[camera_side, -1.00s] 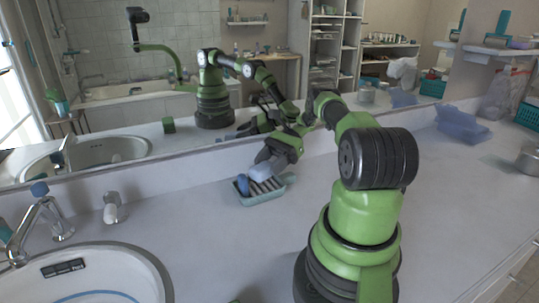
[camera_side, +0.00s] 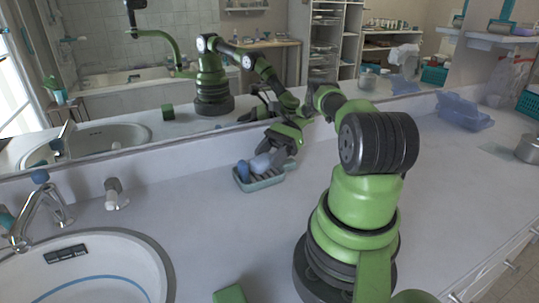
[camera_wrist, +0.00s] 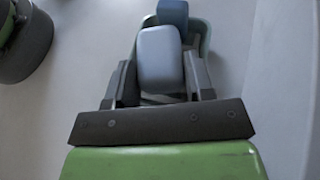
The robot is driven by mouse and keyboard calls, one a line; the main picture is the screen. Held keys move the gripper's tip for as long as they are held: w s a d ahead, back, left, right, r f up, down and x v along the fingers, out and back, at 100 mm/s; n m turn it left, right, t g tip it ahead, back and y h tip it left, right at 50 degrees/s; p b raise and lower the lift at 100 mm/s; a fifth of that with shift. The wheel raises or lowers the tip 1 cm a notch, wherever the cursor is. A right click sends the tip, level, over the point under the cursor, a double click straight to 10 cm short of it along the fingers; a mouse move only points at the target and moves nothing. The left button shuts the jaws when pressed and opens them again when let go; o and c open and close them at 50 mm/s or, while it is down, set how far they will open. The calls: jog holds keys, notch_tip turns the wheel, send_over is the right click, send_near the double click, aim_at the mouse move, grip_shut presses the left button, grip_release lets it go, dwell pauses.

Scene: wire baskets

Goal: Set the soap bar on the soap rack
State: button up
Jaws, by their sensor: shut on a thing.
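A pale lavender-blue soap bar (camera_side: 261,163) is between the fingers of my gripper (camera_side: 271,158), which is shut on it. The bar is over the slats of the teal soap rack (camera_side: 264,185), very low; whether it rests on them I cannot tell. A darker blue block (camera_side: 243,171) is at the rack's left end, beside the bar. In the wrist view, the soap bar (camera_wrist: 160,57) lies between the fingertips (camera_wrist: 160,72), with the blue block (camera_wrist: 173,12) just beyond it. The rack's rim (camera_wrist: 205,38) shows around them; my fingers hide part of the rack.
A sink (camera_side: 85,262) with a faucet (camera_side: 40,210) is at left. A mirror runs behind the counter. A green block (camera_side: 229,295) lies at the front edge of view. The counter around the rack is clear.

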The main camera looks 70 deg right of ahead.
jog(key=shift+f, duration=0.65)
dwell(0.8)
jog(key=o, duration=1)
jog(key=shift+o, duration=0.4)
jog(key=shift+o, duration=0.6)
jog(key=shift+o, duration=0.6)
jog(key=shift+r, duration=0.3)
jog(key=shift+o, duration=0.3)
